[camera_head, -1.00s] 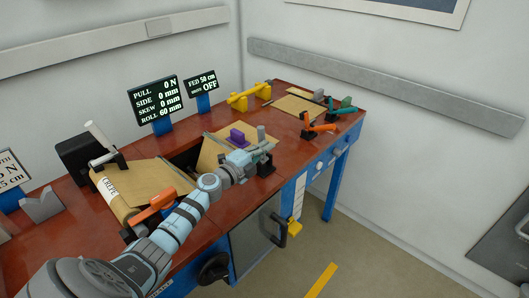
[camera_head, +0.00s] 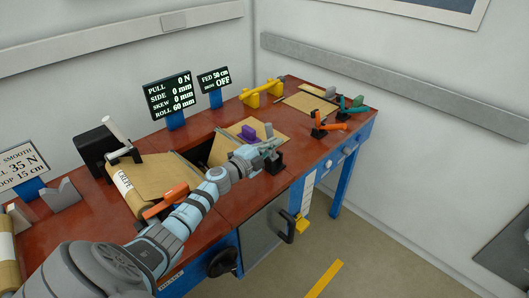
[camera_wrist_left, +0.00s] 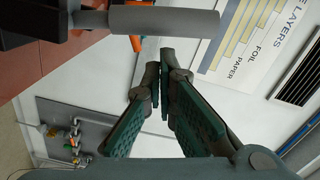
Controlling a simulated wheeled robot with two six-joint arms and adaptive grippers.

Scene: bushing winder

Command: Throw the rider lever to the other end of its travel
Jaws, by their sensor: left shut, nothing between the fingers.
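A lever with a grey cylindrical handle (camera_wrist_left: 163,22) on a dark base shows at the top of the left wrist view. I take it to be the rider lever; no label on it is readable. In the head view its black base (camera_head: 274,163) stands at the bench's front edge, and my gripper partly hides the lever. My left gripper (camera_head: 270,148) is at this lever, shut and empty. In the left wrist view its fingertips (camera_wrist_left: 160,68) are close together just below the handle, with nothing between them. Whether they touch it I cannot tell. My right gripper is not in view.
A purple block (camera_head: 248,133) sits on the paper behind the gripper. An orange-handled lever (camera_head: 328,126) and a green-handled one (camera_head: 355,104) stand to the right. The floor in front is open.

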